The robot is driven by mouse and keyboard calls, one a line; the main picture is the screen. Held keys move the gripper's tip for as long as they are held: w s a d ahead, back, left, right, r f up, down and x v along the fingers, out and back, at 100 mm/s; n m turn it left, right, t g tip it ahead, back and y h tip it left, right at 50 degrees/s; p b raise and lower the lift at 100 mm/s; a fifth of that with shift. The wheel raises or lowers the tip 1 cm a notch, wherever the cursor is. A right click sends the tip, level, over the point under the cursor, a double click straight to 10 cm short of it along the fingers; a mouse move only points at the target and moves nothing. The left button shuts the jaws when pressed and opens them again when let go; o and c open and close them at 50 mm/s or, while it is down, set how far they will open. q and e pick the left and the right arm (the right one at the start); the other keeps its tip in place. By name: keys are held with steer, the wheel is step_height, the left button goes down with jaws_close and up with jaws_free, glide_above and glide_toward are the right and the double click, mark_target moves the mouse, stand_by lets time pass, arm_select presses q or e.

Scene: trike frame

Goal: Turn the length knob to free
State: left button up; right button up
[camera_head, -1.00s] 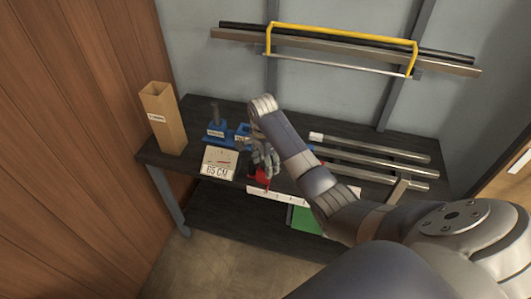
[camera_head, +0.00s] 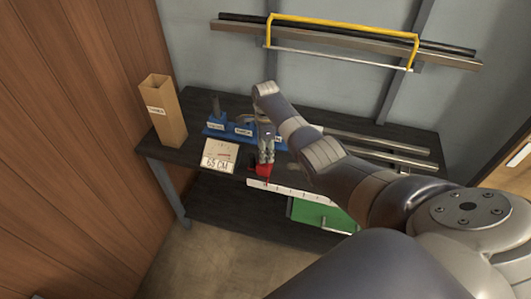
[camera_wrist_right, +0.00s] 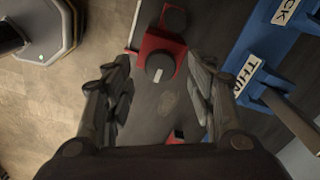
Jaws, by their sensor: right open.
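In the right wrist view a round dark knob (camera_wrist_right: 160,68) with a white pointer mark sits on a red block (camera_wrist_right: 150,43). My right gripper (camera_wrist_right: 163,88) is open, with one finger on each side of the marked knob and a gap to both. In the head view the right gripper (camera_head: 266,160) points down over the red block (camera_head: 258,171), partly hiding it. My left gripper is not in view.
A blue holder (camera_head: 216,131) with labels stands behind. A "65 CM" card (camera_head: 219,155), a tall cardboard box (camera_head: 163,112) and a white ruler strip (camera_head: 290,190) are on the dark bench. Metal bars (camera_head: 375,143) lie right. A green panel (camera_head: 320,215) is below.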

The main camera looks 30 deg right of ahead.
steer(key=shift+f, duration=1.15)
steer(key=c, duration=1.1)
